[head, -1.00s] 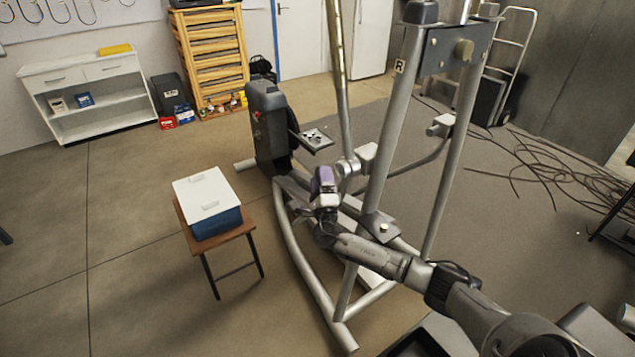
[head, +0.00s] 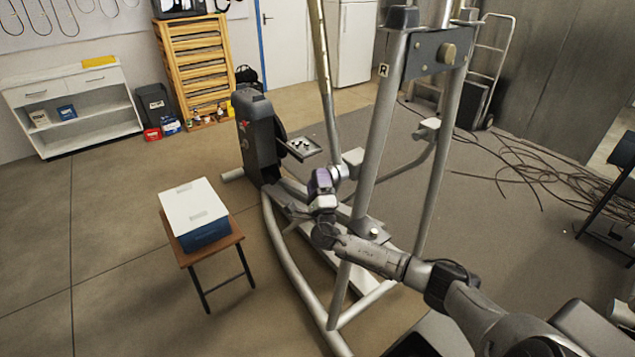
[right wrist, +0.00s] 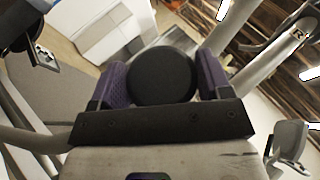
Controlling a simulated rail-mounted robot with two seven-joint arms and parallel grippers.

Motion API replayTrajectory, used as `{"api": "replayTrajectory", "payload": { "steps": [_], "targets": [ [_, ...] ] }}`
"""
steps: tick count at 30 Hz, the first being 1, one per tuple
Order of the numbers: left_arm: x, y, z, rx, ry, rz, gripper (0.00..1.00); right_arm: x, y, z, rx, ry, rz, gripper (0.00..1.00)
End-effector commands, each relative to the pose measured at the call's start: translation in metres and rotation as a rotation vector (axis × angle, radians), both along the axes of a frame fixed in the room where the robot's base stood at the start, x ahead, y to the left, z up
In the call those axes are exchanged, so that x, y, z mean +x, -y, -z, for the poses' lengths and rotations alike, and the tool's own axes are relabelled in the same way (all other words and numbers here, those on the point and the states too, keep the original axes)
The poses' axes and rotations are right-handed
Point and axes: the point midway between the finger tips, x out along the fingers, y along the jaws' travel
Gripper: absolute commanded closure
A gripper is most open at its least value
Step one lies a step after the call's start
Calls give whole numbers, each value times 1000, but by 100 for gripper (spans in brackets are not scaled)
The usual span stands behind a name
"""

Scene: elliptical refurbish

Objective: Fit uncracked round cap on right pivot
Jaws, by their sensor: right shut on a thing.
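My right gripper (head: 321,180) has purple fingers and stands in front of the grey elliptical trainer (head: 365,150). In the right wrist view its fingers (right wrist: 162,85) are shut on a round black cap (right wrist: 162,74), with its flat face towards the camera. I see no crack on that face. In the head view the cap cannot be made out. The gripper is lower and to the left of this bracket. I cannot tell which part is the right pivot. My left gripper is not in view.
A small tray with small parts (head: 303,147) is by the trainer's dark housing (head: 259,135). A blue box with a white lid (head: 198,210) stands on a small wooden table (head: 225,250). Cables (head: 530,165) lie on the floor at right. The floor at left is open.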

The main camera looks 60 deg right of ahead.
Motion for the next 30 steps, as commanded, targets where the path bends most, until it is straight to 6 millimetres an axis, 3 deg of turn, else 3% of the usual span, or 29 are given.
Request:
{"api": "replayTrajectory", "payload": {
  "steps": [7, 30],
  "targets": [
    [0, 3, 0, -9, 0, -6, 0, 0, 0, 0, 0, 0, 0, 67],
    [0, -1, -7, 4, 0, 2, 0, -1, -1, 1, -2, -4, 3, 67]
  ]
}}
